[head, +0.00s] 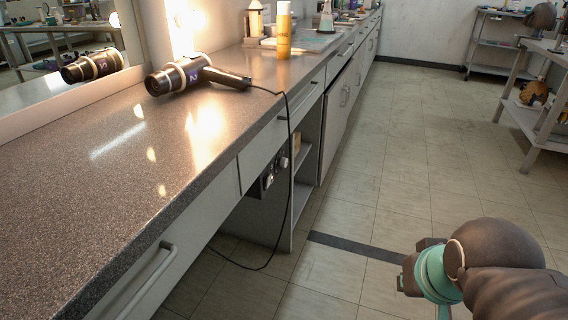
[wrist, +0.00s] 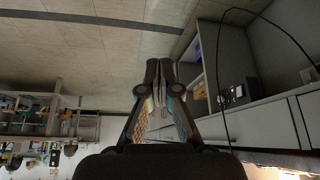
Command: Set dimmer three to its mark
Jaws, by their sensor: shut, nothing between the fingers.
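A dark dimmer panel (head: 268,181) is set under the counter, on the side facing the aisle, with small pale knobs on it. One knob (head: 284,162) shows at its far end. The numbers and marks are too small to read, so I cannot tell which is dimmer three. In the wrist view, which is upside down, the panel (wrist: 238,93) shows right of my gripper, partly behind a hanging cord. My gripper (wrist: 160,68) is shut and empty, with its fingertips together and well apart from the panel. In the head view my arm is at the lower right.
A hair dryer (head: 186,75) lies on the speckled counter (head: 100,185); its black cord (head: 291,140) hangs over the edge, close by the panel, to the floor. A yellow bottle (head: 283,32) stands further back. A rack (head: 545,100) stands at the right. The aisle floor (head: 400,150) is clear.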

